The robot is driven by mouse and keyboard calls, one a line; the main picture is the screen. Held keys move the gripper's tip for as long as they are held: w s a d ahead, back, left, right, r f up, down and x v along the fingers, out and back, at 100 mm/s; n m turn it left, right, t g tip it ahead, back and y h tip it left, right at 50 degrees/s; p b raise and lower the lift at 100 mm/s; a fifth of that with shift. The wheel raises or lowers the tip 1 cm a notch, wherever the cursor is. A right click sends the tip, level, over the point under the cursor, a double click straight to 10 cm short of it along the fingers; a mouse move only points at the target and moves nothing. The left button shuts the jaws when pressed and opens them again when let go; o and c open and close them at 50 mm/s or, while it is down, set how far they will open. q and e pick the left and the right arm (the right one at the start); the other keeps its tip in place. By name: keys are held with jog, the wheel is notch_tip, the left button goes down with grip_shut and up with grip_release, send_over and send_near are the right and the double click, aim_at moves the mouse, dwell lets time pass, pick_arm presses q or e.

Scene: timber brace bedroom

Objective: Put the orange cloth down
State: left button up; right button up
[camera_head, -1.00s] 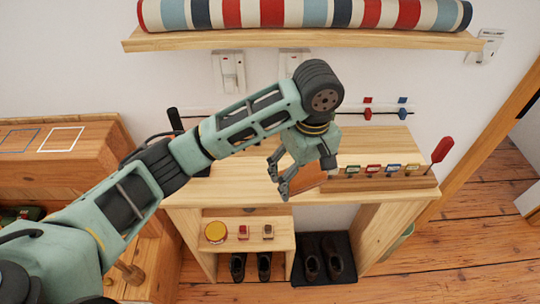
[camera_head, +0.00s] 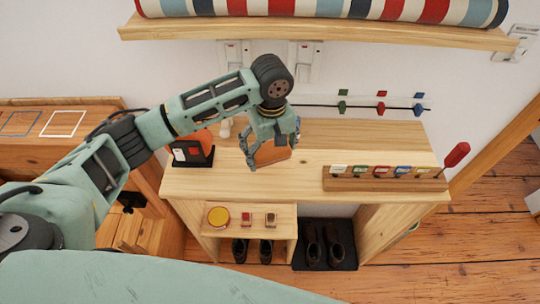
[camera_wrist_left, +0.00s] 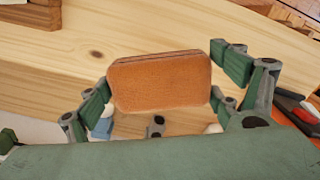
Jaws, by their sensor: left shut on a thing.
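The orange cloth (camera_head: 270,153) looks like a folded flat brown-orange pad between the fingers of my left gripper (camera_head: 268,158). In the left wrist view the cloth (camera_wrist_left: 160,82) shows as a rounded rectangle between the two finger pairs of the gripper (camera_wrist_left: 165,88). The gripper is shut on it. Both are over the left middle part of the wooden table (camera_head: 335,135). I cannot tell whether the cloth touches the tabletop. My right gripper is not in view.
A black stand (camera_head: 196,158) with an orange thing is left of the gripper. A wooden rack (camera_head: 370,185) with coloured tags is at the right, near a red-handled tool (camera_head: 456,155). Bare tabletop lies between gripper and rack. A shelf (camera_head: 320,32) with a striped roll is above.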

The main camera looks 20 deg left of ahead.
aim_at(270, 157)
pick_arm(q)
jog(key=shift+a+f, duration=0.1)
jog(key=shift+f, duration=0.65)
notch_tip(270, 157, down, 2)
jog(key=shift+f+p, duration=0.1)
jog(key=shift+p, duration=0.35)
jog(key=shift+f, duration=0.2)
jog(key=o, duration=0.9)
jog(key=shift+f, duration=0.15)
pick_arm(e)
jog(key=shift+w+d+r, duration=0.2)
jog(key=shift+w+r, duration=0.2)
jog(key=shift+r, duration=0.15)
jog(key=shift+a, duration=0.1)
pick_arm(q)
jog(key=shift+r, duration=0.55)
notch_tip(270, 157, up, 11)
jog(key=shift+r+b, duration=0.1)
jog(key=shift+b, duration=0.85)
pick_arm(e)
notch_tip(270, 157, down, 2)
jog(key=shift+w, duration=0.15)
